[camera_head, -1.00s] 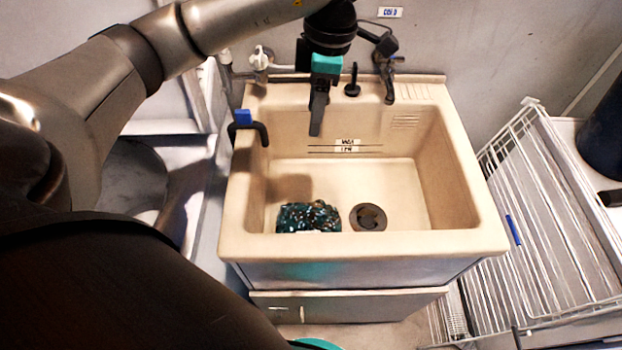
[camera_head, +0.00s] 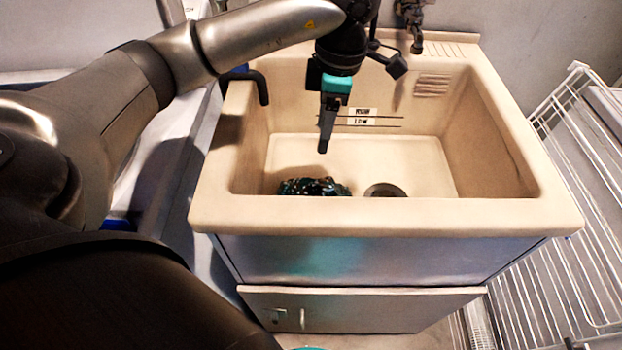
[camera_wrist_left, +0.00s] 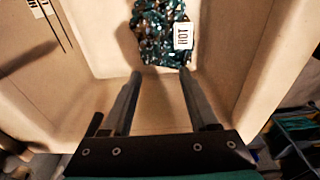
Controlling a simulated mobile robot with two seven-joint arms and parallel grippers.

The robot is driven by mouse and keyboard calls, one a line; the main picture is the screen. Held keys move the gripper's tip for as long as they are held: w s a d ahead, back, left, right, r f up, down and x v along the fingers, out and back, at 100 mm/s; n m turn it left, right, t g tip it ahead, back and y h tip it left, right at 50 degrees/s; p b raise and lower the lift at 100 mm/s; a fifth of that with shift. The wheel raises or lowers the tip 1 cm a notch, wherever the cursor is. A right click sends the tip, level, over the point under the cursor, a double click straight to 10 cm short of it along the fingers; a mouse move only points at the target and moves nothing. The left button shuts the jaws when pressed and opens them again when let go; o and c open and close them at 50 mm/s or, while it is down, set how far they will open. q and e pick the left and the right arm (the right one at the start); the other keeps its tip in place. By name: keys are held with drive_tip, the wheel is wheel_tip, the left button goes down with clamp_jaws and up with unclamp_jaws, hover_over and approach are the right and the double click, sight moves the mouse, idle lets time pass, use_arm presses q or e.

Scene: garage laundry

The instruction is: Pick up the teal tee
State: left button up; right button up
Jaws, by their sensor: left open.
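The teal tee (camera_head: 314,187) lies crumpled on the floor of the beige utility sink (camera_head: 390,217), near the front wall and left of the drain. It has a dark, speckled pattern, and the sink's front rim hides part of it in the head view. The left wrist view shows the tee (camera_wrist_left: 156,38) beyond the fingers, with a white "HOT" label by its right side. My left gripper (camera_head: 325,148) points down over the sink, above the tee and apart from it. Its fingers (camera_wrist_left: 162,75) are spread with nothing between them. My right gripper does not show.
The drain (camera_head: 385,190) lies right of the tee. A faucet (camera_head: 414,25) stands at the sink's back rim. A black hook-like handle (camera_head: 256,82) sits at the left rim. A white wire rack (camera_head: 560,220) stands to the right, and a cabinet (camera_head: 360,308) is below.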

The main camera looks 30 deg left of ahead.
use_arm(q)
drive_tip(key=b, duration=0.2)
hover_over(313, 181)
drive_tip(key=d, duration=0.1)
wheel_tip(313, 181, down, 8)
drive_tip(key=shift+s+f, duration=0.15)
drive_tip(key=shift+a+f+b, duration=0.2)
drive_tip(key=shift+f+b, duration=0.7)
drive_tip(key=shift+f, duration=1)
drive_tip(key=shift+a+f+b, duration=0.15)
drive_tip(key=shift+f+b, duration=0.25)
drive_tip(key=shift+f, duration=0.75)
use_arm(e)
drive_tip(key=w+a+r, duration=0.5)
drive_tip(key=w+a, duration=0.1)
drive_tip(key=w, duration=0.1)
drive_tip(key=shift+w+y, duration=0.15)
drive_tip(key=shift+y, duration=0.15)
use_arm(q)
clamp_jaws()
